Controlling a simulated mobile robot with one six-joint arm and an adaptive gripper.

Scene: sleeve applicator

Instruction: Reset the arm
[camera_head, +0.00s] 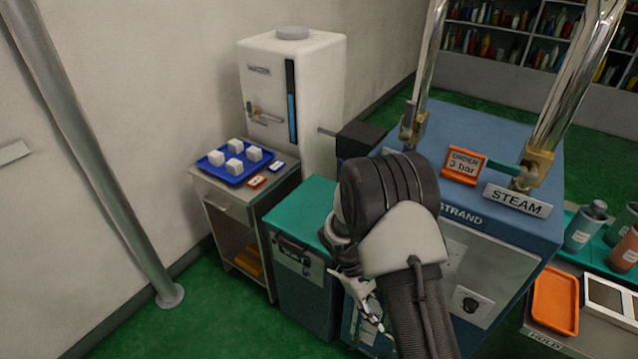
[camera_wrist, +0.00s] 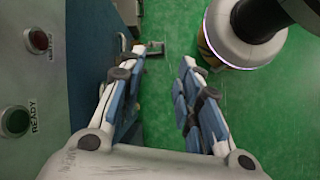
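My gripper (camera_head: 366,306) hangs at the end of my dark and white arm in the middle of the head view, in front of the blue machine (camera_head: 482,148). In the wrist view my gripper (camera_wrist: 164,62) has its two blue-padded fingers apart, with only green floor between them. It holds nothing. My arm hides part of the machine's front in the head view.
A teal-topped cabinet (camera_head: 298,213) stands left of the machine. Beside it a cart holds a blue tray (camera_head: 222,178) with several white cubes. A white tank (camera_head: 318,95) stands behind. An orange tray (camera_head: 556,300) lies at the right. Green floor is clear at the front left.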

